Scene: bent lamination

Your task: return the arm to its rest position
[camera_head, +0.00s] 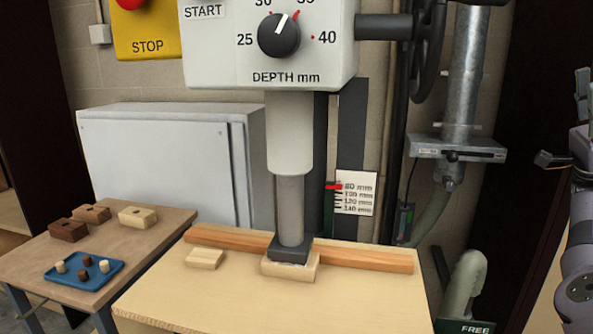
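My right arm (577,285) stands at the right edge of the head view, partly cut off by the frame. What looks like its gripper (577,130) is at the upper end, clear of the bench and the press. Nothing is visible in it, but I cannot tell whether it is open or shut. My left arm and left gripper are not in view.
A press ram (291,210) rests on a light wooden block (291,267) on the bench (250,308), before a wooden fence (365,257). Another block (204,258) lies left. A side table (35,270) holds several blocks and a blue tray (75,284) with small plugs. A grey cabinet (155,150) stands behind.

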